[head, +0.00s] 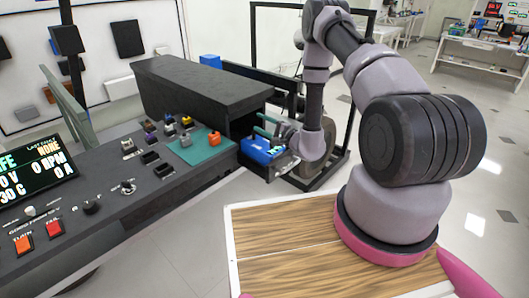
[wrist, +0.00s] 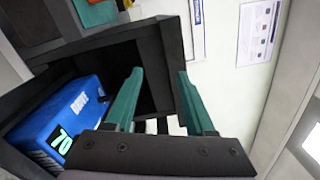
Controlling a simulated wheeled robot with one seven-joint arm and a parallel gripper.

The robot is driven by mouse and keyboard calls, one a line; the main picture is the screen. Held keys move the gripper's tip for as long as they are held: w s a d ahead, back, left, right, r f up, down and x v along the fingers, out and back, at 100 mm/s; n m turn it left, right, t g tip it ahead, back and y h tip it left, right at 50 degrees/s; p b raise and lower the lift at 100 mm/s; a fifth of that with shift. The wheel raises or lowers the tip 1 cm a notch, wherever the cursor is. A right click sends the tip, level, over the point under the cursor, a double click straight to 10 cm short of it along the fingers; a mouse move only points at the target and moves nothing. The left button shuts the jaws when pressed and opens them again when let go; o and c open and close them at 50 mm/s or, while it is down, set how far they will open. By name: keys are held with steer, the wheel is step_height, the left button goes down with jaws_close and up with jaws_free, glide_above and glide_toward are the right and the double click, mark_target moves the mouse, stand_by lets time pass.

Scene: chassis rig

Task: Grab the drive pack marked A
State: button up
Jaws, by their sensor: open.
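A blue pack (head: 256,150) sits at the right end of the dark bench, by the opening of the long dark housing. In the wrist view the blue pack (wrist: 62,122) lies at the left inside a dark bay, with white lettering and a green "70" display. I cannot read a letter A on it. My gripper (wrist: 160,74) is open with its teal fingers apart and nothing between them. The fingers are right of the pack, over the dark bay. In the head view my gripper (head: 268,126) is at the pack, partly hidden by the wrist.
A teal mat (head: 200,147) with an orange block (head: 214,138) lies left of the pack. Small parts and switches crowd the dark bench. A wooden board (head: 285,240) is in front, below my arm.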

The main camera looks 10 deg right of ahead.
mark_target(266, 138)
steer(key=d+f+h, duration=0.1)
steer(key=d+f, duration=0.1)
steer(key=f, duration=0.1)
steer(key=s+d+f+m+t+h, duration=0.1)
steer(key=d+f+h, duration=0.1)
steer(key=f, duration=0.2)
steer(key=s+d+f+h, duration=0.1)
steer(key=f, duration=0.2)
steer(key=shift+s+d+f+m+h, duration=0.25)
steer(key=shift+d+f+m+h, duration=0.1)
steer(key=shift+d+m+h, duration=0.05)
steer(key=shift+w+f+t, duration=0.15)
steer(key=shift+w+t, duration=0.1)
steer(key=shift+t, duration=0.05)
steer(key=x, duration=0.4)
steer(key=shift+w+a, duration=0.1)
steer(key=shift+w, duration=0.25)
steer(key=shift+d+x, duration=0.15)
steer(key=shift+x, duration=1.2)
steer(key=shift+d+x, duration=0.15)
steer(key=shift+x, duration=1.2)
steer(key=shift+w, duration=0.1)
jaws_close()
